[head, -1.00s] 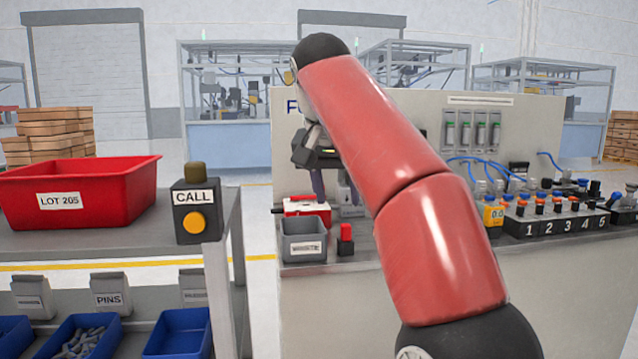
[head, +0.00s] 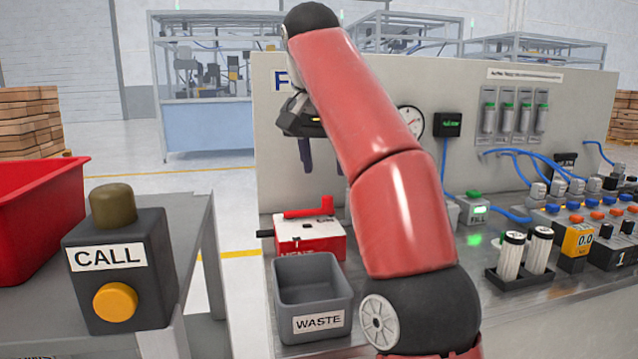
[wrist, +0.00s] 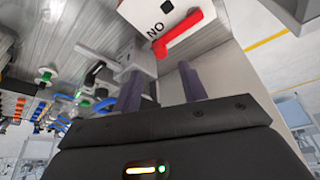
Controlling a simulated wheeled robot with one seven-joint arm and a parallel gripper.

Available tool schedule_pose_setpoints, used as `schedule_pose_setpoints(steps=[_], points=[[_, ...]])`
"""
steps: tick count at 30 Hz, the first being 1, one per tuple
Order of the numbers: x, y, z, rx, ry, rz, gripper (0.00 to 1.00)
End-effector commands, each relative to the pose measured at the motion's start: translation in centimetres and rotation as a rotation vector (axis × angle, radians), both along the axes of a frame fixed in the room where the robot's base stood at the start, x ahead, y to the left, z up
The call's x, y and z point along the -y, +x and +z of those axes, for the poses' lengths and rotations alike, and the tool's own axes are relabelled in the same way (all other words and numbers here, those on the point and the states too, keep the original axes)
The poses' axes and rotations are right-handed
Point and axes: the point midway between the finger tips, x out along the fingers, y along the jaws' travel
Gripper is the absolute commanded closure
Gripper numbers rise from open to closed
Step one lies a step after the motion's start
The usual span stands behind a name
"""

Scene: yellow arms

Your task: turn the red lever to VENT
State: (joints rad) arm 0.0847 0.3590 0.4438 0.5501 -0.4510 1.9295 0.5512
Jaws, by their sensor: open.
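The red lever (head: 308,212) lies flat on top of a small red and white box (head: 322,246) on the bench. Lettering on the box's front is partly hidden by the waste bin and seems to read VENT. In the wrist view the lever (wrist: 184,36) shows as a red bar on the white box face (wrist: 135,20), beside the letters "NO". My gripper (head: 322,170) is open and empty, fingers pointing down, above and behind the lever in the head view. In the wrist view the fingertips (wrist: 160,74) are near the lever but apart from it. My arm hides part of the bench.
A grey WASTE bin (head: 315,290) stands just in front of the box. A CALL button box (head: 118,265) and a red tub (head: 35,220) are on the left table. A panel (head: 290,150) stands behind.

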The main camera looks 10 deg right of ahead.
Motion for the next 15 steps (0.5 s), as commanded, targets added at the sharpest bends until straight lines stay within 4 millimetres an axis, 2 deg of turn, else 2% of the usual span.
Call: schedule_pose_setpoints(steps=[8,15], points=[[0.4,0.5,-1.4,-0.001,-0.002,-0.001,0.58],[0.9,1.6,-4.4,-0.003,-0.002,-0.002,0.58]])
